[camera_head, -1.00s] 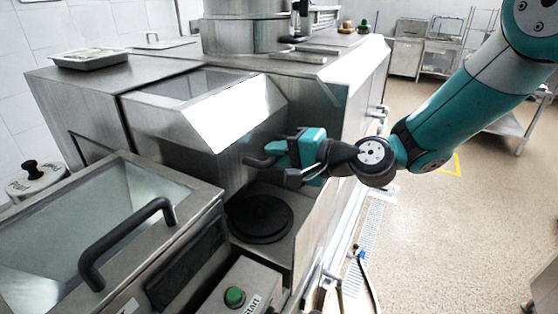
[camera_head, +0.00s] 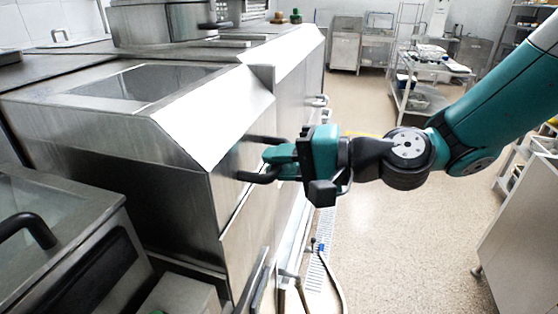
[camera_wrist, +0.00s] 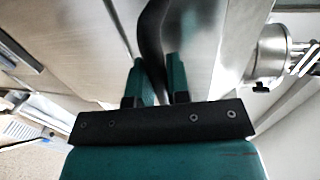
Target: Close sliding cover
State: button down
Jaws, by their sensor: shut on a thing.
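The sliding cover (camera_head: 218,112) is a steel hood with a glass top panel and a bright sloped front, at the left of the head view. It hides the recess beneath it. Its black bar handle (camera_head: 257,178) stands out from the right-hand face. My gripper (camera_head: 282,160) is shut on this handle from the right. In the wrist view the dark handle (camera_wrist: 152,32) runs down between my two green fingers (camera_wrist: 157,80); its far end is out of frame.
A neighbouring unit with a glass lid and black handle (camera_head: 30,228) stands at the lower left, close to the cover. A hose (camera_head: 334,280) hangs near the floor drain. Open floor (camera_head: 410,235) lies to the right, with a trolley (camera_head: 430,70) behind.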

jog(key=shift+d+f, duration=0.1)
jog(key=c, duration=1.1)
grip_release()
jog(key=shift+d, duration=0.2)
jog(key=shift+s+a, duration=0.1)
jog(key=b+v, duration=0.4)
jog(key=v, duration=1.3)
jog(key=shift+d, duration=0.25)
